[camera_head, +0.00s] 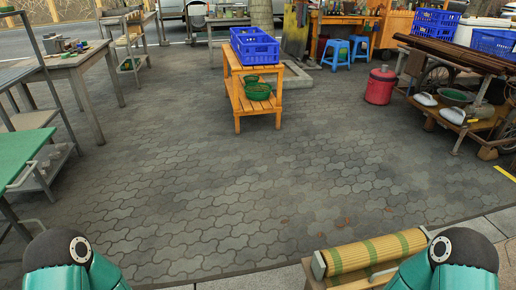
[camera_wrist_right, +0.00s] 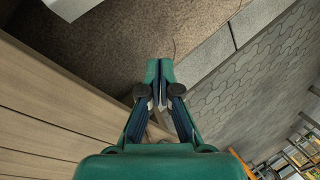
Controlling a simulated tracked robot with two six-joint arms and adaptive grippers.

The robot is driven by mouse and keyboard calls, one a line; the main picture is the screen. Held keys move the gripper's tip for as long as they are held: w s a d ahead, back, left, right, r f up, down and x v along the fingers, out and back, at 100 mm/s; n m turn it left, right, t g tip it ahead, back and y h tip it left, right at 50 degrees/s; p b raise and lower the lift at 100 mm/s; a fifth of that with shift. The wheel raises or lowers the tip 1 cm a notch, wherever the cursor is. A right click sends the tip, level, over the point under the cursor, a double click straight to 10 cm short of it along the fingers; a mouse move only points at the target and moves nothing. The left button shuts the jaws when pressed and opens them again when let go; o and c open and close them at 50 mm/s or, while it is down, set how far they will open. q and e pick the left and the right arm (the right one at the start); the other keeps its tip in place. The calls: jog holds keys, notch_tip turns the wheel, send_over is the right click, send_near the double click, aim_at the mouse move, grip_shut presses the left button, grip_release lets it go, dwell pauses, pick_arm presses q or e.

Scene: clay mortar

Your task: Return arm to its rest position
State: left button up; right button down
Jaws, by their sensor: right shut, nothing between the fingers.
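My right gripper (camera_wrist_right: 159,85) shows in the right wrist view with its two green fingertips together and nothing between them. It hangs over brown rough ground, beside a grey kerb strip. In the head view only rounded dark and teal parts of my two arms show at the bottom left and bottom right corners. Neither gripper shows in the head view, and my left gripper is in no view.
A bench with a rolled yellow-green mat (camera_head: 374,252) is beside my right arm. Wooden planks (camera_wrist_right: 50,115) lie left of the right gripper. A wooden stand (camera_head: 250,88) carries blue crates (camera_head: 254,46); a red canister (camera_head: 380,86) stands right. The paved middle is clear.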

notch_tip(320, 180, up, 24)
jog(key=s+a+n+p, duration=0.1)
jog(key=s+n+p, duration=0.1)
jog(key=p, duration=2.1)
jog(key=shift+s+a+f, duration=0.25)
jog(key=shift+s, duration=0.05)
jog(key=shift+s, duration=0.15)
